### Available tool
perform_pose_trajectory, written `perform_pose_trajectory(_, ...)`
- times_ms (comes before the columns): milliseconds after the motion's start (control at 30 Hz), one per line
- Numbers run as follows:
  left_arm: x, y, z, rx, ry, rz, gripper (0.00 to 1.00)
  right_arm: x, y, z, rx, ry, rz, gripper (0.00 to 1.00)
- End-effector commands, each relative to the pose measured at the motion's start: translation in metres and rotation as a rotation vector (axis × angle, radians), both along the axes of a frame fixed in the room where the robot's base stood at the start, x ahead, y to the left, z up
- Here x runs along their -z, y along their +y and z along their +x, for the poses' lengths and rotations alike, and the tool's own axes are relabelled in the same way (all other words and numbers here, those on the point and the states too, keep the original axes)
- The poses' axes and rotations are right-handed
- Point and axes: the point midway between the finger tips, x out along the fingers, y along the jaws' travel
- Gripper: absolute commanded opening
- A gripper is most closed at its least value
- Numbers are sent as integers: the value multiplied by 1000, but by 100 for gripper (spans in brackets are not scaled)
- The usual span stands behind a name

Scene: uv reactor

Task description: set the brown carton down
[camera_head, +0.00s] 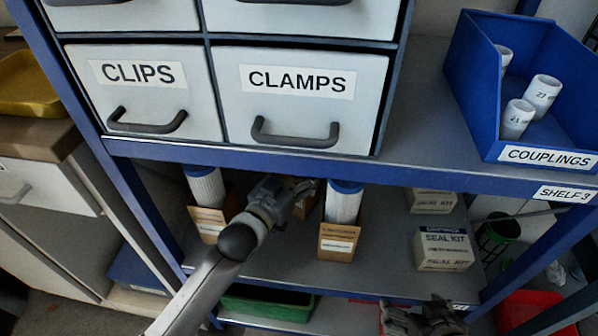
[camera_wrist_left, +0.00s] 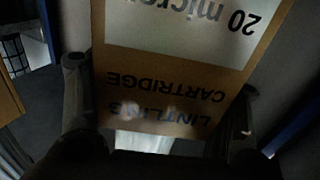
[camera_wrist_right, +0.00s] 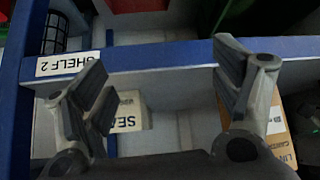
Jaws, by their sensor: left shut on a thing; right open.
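In the left wrist view a brown carton (camera_wrist_left: 145,85) with a pale "20 micron" label fills the space between the fingers of my left gripper (camera_wrist_left: 160,125), which is shut on it. In the head view my left gripper (camera_head: 306,194) reaches between two brown cartons, a left one (camera_head: 208,226) and a right one (camera_head: 337,243), each with a white, blue-topped cartridge. My wrist partly covers this area, and I cannot tell from there how the held carton meets the shelf. My right gripper (camera_head: 425,320) is open and empty, low in front of the shelf; its spread fingers show in the right wrist view (camera_wrist_right: 160,95).
Seal kit boxes (camera_head: 444,248) stand right of the cartons on the lower grey shelf (camera_head: 385,273). The upper shelf's blue edge (camera_head: 350,171) and the CLAMPS drawer (camera_head: 300,95) overhang them. A blue couplings bin (camera_head: 480,85) sits above right. Bare shelf shows between the right carton and seal kits.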

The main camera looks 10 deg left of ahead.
Motion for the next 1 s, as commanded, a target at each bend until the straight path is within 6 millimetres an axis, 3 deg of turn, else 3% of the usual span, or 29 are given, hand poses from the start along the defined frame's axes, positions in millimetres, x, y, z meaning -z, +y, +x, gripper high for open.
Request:
perform_pose_trajectory(133, 2, 0, 2, 0, -5, -1, 33, -7, 4, 12, -5, -65, 15, 84)
perform_pose_trajectory(567, 5, 0, 2, 0, -4, -2, 33, -10, 5, 16, -6, -89, 19, 84)
perform_pose_trajectory(600, 6, 0, 2, 0, -2, -1, 73, -10, 6, 16, -6, -91, 19, 84)
perform_pose_trajectory(733, 6, 0, 2, 0, -2, -1, 89, -10, 6, 16, -6, -89, 19, 84)
perform_pose_trajectory(1000, 6, 0, 2, 0, -2, -1, 89, -10, 6, 16, -7, -89, 19, 84)
